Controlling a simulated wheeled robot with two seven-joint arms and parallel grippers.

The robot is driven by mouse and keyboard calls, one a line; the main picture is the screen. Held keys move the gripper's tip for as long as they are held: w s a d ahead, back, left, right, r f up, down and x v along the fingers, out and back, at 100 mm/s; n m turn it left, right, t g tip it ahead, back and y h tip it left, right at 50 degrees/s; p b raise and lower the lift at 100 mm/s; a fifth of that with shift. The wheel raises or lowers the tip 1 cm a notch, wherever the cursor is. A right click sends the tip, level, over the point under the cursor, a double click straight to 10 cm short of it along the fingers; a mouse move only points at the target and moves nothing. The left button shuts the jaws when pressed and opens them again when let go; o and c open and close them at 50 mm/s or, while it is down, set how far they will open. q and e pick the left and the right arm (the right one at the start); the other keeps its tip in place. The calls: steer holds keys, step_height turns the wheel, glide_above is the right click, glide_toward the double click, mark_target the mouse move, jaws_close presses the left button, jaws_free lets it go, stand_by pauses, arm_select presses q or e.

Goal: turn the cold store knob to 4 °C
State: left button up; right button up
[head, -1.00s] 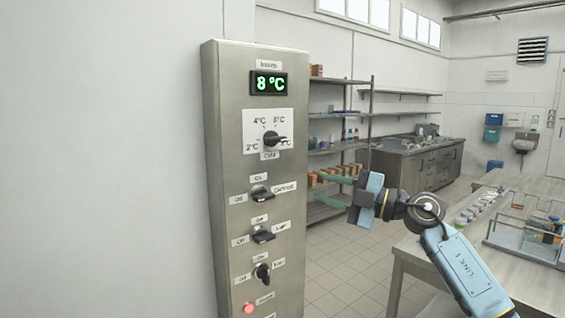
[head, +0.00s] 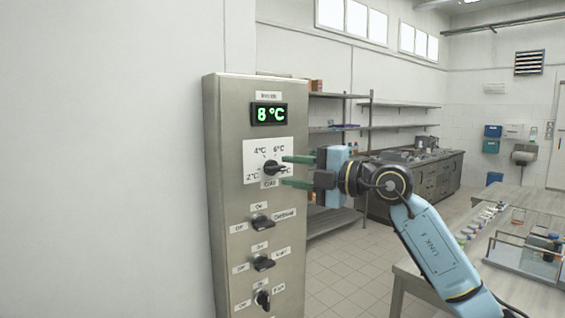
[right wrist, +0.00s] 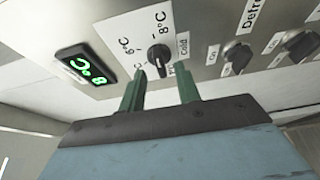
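The cold store knob (head: 272,168) is a black rotary knob on a white dial plate marked 2, 4, 6 and 8 °C, near the top of the steel panel. In the right wrist view the knob (right wrist: 158,57) lies just beyond my green fingertips, and the display (right wrist: 86,66) is to the left. My right gripper (head: 284,171) is open, its fingers apart and facing the panel at knob height. Nothing is between the fingers. My left gripper is out of view.
More black knobs, such as the one below (head: 262,222), run down the steel panel (head: 225,165). A table (head: 535,287) with a rack and small jars stands at the right. Shelves (head: 350,129) and a counter are behind. Floor is open between panel and table.

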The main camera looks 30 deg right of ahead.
mark_target(280, 170)
steer(key=shift+x, duration=1.5)
steer(key=shift+c, duration=0.2)
jaws_close()
